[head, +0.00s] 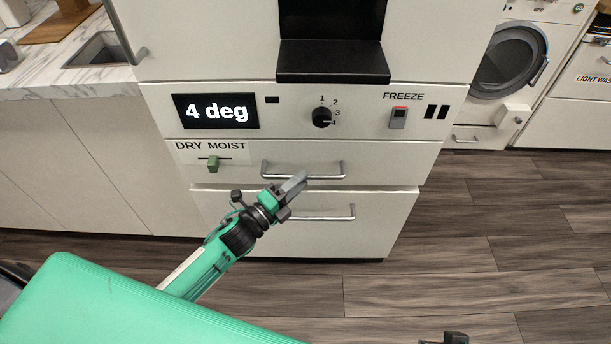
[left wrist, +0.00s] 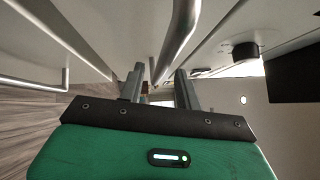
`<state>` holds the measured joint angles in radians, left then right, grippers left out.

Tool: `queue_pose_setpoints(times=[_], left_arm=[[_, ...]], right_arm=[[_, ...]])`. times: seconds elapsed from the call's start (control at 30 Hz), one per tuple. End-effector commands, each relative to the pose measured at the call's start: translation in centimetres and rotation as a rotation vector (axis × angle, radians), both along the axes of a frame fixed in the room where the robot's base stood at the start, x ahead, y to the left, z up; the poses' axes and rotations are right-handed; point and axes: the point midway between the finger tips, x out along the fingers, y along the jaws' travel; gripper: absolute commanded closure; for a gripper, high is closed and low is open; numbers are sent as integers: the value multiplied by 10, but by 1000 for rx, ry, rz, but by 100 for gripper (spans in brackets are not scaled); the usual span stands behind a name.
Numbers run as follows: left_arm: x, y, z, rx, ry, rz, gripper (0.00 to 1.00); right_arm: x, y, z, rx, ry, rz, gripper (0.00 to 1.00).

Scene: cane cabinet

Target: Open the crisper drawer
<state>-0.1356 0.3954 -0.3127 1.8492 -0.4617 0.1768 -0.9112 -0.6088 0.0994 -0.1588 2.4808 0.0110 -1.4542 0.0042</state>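The crisper drawer (head: 385,170) is the white front with the green DRY/MOIST slider (head: 213,164); it looks shut. Its grey bar handle (head: 325,170) runs across the front. My left gripper (head: 300,181) is at the left half of this handle, hiding part of it. In the left wrist view its two fingers (left wrist: 158,85) are apart, and the handle (left wrist: 180,35) appears to run down toward the gap between them. Whether they touch it is unclear. My right gripper (head: 455,339) shows only as a dark tip at the bottom edge.
A lower drawer (head: 380,225) with its own bar handle (head: 338,213) sits just below. Above are a round dial (head: 321,117), a display (head: 215,111) and a freeze switch (head: 398,118). The wood floor (head: 480,230) to the right is clear.

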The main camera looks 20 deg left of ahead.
Motion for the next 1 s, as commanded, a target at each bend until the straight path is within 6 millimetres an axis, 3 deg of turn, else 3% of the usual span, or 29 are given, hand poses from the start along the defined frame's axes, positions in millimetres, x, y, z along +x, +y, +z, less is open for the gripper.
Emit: queue_pose_setpoints(times=[0.2, 0.6, 0.8, 1.0], left_arm=[[20, -11, 3, 0, -1, 0, 66], [25, -14, 4, 0, 1, 0, 66], [24, -14, 4, 0, 0, 0, 100], [24, -14, 4, 0, 1, 0, 100]], right_arm=[[0, 0, 0, -1, 1, 0, 64], [0, 0, 0, -1, 0, 0, 64], [0, 0, 0, -1, 0, 0, 64], [0, 0, 0, 0, 0, 0, 64]])
